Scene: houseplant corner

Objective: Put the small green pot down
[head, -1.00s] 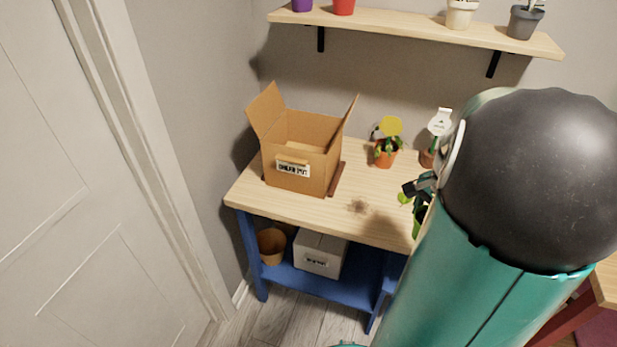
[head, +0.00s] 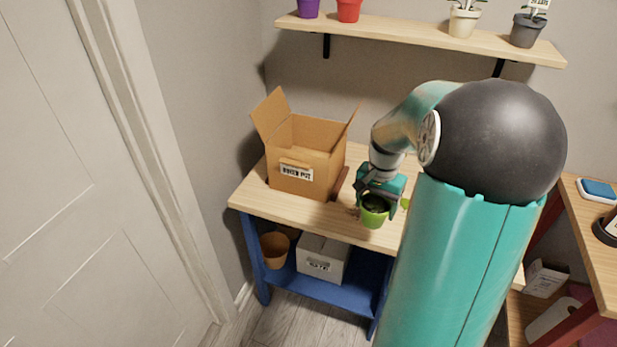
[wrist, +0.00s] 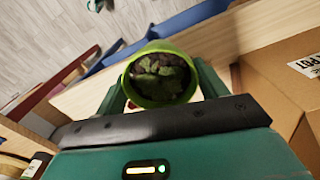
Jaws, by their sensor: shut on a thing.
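The small green pot (head: 375,213) is held in my gripper (head: 378,200) over the front part of the wooden bench top (head: 290,213). In the wrist view the pot (wrist: 160,78) sits between my two fingers, its open mouth toward the camera, with dark soil and some green inside. My gripper (wrist: 160,92) is shut on it. I cannot tell whether the pot's base touches the bench top. My arm hides the right part of the bench.
An open cardboard box (head: 305,155) with a label stands on the bench at the left. A wall shelf (head: 400,32) with several pots hangs above. A grey box (head: 322,257) and a brown pot (head: 275,249) sit on the blue lower shelf (head: 330,290). Bare bench lies left of the pot.

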